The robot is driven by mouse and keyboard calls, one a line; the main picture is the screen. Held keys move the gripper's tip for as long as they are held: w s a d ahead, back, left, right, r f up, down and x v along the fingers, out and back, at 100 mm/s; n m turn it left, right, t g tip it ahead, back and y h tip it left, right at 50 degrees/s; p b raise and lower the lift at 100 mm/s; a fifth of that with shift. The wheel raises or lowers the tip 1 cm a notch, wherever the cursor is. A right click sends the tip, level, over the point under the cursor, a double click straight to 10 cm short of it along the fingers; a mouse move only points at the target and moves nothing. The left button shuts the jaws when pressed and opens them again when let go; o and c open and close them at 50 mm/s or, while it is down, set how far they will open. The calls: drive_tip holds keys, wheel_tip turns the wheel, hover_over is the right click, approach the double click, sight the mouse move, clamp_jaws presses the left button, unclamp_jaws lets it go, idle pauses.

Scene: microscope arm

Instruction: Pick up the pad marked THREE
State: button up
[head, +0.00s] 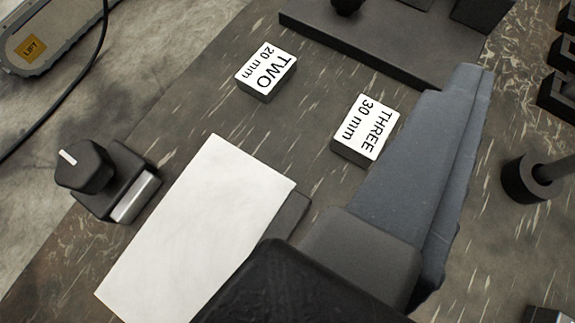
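The pad marked THREE, 30 mm (364,129), is a small dark block with a white top, lying flat on the dark streaked surface near the middle of the head view. My gripper (474,78) reaches up from the bottom as a long grey-blue shape, just right of this pad. Its tip extends beyond the pad in the picture, and it seems to hold nothing. I cannot tell whether its fingers are apart or together. A similar pad marked TWO, 20 mm (266,70), lies to the upper left, apart from THREE.
A white sheet (195,235) lies lower left. A black knob unit (88,168) stands left of it. A dark plate (375,42) is at the top. A dark post base (522,182) and dark blocks (556,97) are at right. A LIFT label (31,48) and cable are upper left.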

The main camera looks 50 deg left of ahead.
drive_tip(key=s+a+f+g+y, duration=0.1)
drive_tip(key=f, duration=0.3)
drive_tip(key=s+a+f+g+y, duration=0.1)
drive_tip(key=s+f, duration=0.1)
drive_tip(key=f, duration=0.2)
drive_tip(key=s+a+f+y+b, duration=0.1)
drive_tip(key=f, duration=0.3)
drive_tip(key=shift+s+a+f+g, duration=0.15)
drive_tip(key=shift+s+f+g, duration=0.1)
drive_tip(key=shift+g, duration=0.15)
drive_tip(key=b, duration=0.2)
approach(367, 132)
drive_tip(key=shift+w+a+f, duration=0.75)
drive_tip(key=shift+a+f, duration=0.05)
drive_tip(key=shift+a, duration=0.1)
drive_tip(key=shift+w+a+f, duration=0.15)
drive_tip(key=shift+w+a, duration=0.2)
drive_tip(key=shift+w, duration=0.3)
drive_tip(key=shift+w+a+f+b, duration=0.1)
drive_tip(key=shift+w+f+b, duration=0.3)
drive_tip(key=shift+w, duration=0.05)
drive_tip(key=shift+d+b+x, duration=0.1)
drive_tip(key=shift+b+x, duration=0.25)
drive_tip(key=shift+x, duration=0.65)
drive_tip(key=shift+d+b+x, duration=0.15)
drive_tip(key=shift+b+x, duration=0.2)
drive_tip(key=shift+x, duration=0.6)
drive_tip(key=shift+w+r, duration=0.1)
drive_tip(key=shift+w, duration=0.1)
clamp_jaws()
